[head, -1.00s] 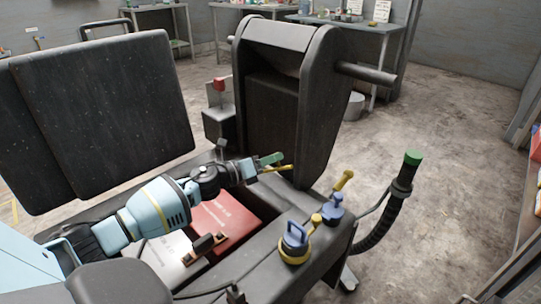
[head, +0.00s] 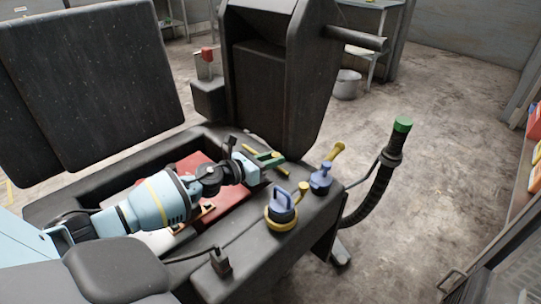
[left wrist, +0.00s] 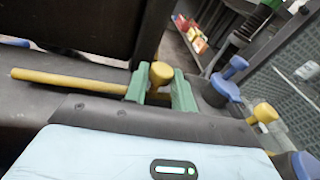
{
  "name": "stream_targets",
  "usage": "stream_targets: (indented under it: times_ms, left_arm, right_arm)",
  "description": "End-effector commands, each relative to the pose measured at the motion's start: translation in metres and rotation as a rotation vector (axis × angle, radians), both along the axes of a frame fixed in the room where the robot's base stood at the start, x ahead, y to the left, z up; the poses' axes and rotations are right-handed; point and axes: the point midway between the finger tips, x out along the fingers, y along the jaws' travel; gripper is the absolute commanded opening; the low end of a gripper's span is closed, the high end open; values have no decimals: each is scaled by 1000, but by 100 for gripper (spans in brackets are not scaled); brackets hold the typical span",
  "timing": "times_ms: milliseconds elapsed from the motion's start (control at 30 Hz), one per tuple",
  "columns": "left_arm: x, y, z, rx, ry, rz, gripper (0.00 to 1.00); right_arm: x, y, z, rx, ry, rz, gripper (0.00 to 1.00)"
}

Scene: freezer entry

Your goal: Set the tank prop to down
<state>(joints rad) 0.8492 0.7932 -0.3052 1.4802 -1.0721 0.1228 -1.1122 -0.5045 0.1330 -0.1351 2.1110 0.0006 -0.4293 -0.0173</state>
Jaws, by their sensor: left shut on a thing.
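The tank prop looks to be a yellow rod (head: 281,171) at the far rim of the machine's open compartment. My left gripper (head: 268,160) has green fingers, one on each side of the knob, and is shut on the prop. The fingers also show in the left wrist view (left wrist: 162,92). The stretch of rod behind the left finger is hidden. My right gripper is in neither view.
A large dark raised panel (head: 95,85) stands at left and a dark upright housing (head: 275,80) behind the prop. Two blue-and-yellow fittings (head: 281,212) (head: 320,179) sit close right of my gripper. A green-tipped hose (head: 380,180) rises at right. Open floor lies beyond.

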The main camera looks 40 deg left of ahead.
Motion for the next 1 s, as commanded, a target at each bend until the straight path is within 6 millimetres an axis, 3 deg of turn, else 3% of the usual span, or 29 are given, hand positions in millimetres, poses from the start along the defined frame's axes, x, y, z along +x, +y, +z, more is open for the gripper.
stream_targets:
  times_ms: [500,533,667,1000]
  left_arm:
    - [-1,-3,-6,-8,8,-5,0]
    - [-1,-3,-6,-8,8,-5,29]
    - [-1,-2,-6,-6,6,-4,46]
    - [-2,0,-4,-4,4,-1,47]
  right_arm:
    - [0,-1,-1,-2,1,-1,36]
    - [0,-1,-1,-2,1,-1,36]
    - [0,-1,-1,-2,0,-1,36]
    - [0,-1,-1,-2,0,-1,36]
